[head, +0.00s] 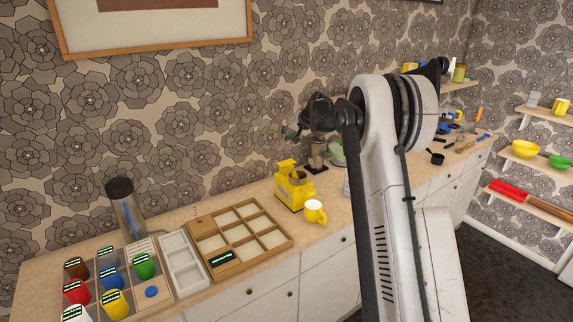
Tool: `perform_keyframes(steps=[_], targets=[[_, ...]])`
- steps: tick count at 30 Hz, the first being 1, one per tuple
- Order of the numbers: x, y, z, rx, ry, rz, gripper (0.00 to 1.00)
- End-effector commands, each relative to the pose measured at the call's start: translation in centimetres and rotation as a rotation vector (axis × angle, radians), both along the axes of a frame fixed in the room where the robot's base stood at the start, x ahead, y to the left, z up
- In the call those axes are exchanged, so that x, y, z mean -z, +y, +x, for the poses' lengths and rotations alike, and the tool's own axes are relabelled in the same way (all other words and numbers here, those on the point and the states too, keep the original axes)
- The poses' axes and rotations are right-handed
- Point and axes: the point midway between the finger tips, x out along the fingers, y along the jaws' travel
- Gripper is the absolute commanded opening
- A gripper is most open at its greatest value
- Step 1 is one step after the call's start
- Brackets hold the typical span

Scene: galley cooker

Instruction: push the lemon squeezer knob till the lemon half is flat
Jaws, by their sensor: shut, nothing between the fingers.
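My gripper (291,133) is at the end of my arm, in front of the wallpapered wall and above the worktop. It is small and dark here; its fingers are shut and empty. Below it stands a yellow appliance (291,188) with an upright part on top, possibly the lemon squeezer, though I cannot be sure. My gripper appears above it and apart from it in the picture. A grey-brown upright device (317,153) on a dark base stands just to the right, partly covered by my wrist. I cannot make out the knob or the lemon half.
A wooden compartment tray (270,252), a white tray (183,264), several coloured canisters (144,266) and a tall clear container (126,210) stand left. My arm hides the worktop's middle. Wall shelves (533,157) are right.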

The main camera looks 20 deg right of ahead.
Motion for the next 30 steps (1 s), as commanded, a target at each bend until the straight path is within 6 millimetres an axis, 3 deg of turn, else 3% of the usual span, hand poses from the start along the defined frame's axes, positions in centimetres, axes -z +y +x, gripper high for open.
perform_keyframes(steps=[18,30], targets=[[7.3,0.0,0.0,0.000,0.000,0.000,0.00],[8.0,0.0,0.0,0.000,0.000,0.000,0.00]])
